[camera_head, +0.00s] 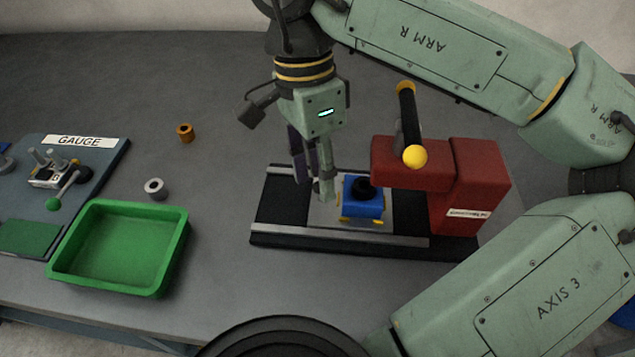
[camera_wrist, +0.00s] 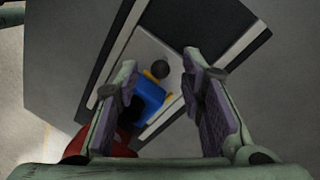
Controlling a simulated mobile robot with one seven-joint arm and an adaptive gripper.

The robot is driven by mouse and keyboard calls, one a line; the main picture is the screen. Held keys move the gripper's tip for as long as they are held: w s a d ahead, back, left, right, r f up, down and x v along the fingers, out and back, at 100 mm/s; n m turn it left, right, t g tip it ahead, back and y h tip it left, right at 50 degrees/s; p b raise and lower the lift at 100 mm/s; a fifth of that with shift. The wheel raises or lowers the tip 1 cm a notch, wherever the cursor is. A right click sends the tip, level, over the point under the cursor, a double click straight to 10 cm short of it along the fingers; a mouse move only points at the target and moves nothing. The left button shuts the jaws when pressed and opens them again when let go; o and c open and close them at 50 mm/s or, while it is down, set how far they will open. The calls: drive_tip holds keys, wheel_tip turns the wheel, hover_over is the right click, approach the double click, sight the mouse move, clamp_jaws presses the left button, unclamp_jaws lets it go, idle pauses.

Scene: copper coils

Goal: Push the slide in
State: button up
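The slide is a pale metal plate (camera_head: 320,214) on a dark base with rails (camera_head: 275,213). It carries a blue block (camera_head: 362,206) with a black knob on top and yellow parts at its sides. The block stands just left of the red press (camera_head: 470,185), near its overhanging head. My gripper (camera_head: 314,190) points down above the plate, left of the block. In the wrist view, my gripper (camera_wrist: 158,70) has its fingers apart, with the plate (camera_wrist: 147,48) and blue block (camera_wrist: 148,100) seen between them. Nothing is held. Whether a fingertip touches the block or plate is unclear.
A black lever with yellow ends (camera_head: 406,120) rises from the press. A green tray (camera_head: 120,247), a grey ring (camera_head: 155,188), a copper coil (camera_head: 185,133) and a gauge board (camera_head: 80,165) are at left. The table behind the base is clear.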

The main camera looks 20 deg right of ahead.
drive_tip(key=shift+f, duration=0.25)
drive_tip(key=shift+c, duration=0.5)
clamp_jaws()
idle(0.4)
